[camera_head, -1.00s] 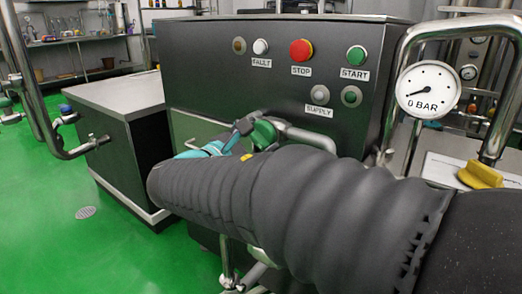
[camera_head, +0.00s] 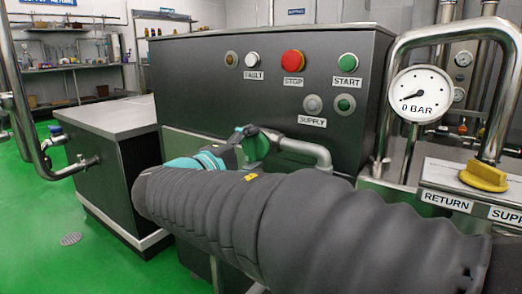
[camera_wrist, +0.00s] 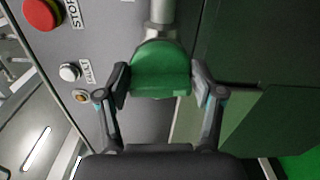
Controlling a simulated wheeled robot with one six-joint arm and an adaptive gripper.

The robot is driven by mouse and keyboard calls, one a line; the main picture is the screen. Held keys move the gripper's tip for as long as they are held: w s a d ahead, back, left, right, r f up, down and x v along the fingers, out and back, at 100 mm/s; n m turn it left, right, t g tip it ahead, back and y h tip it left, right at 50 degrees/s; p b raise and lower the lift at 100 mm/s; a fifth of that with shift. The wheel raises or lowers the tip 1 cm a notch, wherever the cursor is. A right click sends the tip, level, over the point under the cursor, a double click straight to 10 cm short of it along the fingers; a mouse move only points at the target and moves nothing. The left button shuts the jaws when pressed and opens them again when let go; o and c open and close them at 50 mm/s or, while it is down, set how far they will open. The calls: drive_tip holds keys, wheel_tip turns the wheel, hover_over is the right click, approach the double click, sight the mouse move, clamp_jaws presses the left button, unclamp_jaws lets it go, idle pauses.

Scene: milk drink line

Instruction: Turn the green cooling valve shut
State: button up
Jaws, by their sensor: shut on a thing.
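The green cooling valve (camera_head: 257,147) is a rounded green handle on a metal pipe at the front of the dark control cabinet. In the wrist view the green handle (camera_wrist: 160,66) fills the space between my two fingers, with its pipe leading up behind it. My gripper (camera_wrist: 161,84) is shut on the handle, one finger on each side. In the head view my gripper (camera_head: 240,142) meets the handle from the left, and my grey-sleeved arm hides the area below it.
The cabinet face (camera_head: 210,92) carries a red STOP button (camera_head: 293,61), a green START button (camera_head: 347,62) and lamps. A gauge (camera_head: 419,93) reads 0 BAR. A yellow handle (camera_head: 484,176) stands at right. A low metal-topped cabinet (camera_head: 108,116) is at left.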

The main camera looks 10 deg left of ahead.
drive_tip(key=shift+m, duration=0.7)
drive_tip(key=o, duration=1)
drive_tip(key=shift+s, duration=0.1)
drive_tip(key=v, duration=1.1)
drive_tip(key=shift+s+a, duration=0.1)
drive_tip(key=shift+s, duration=0.25)
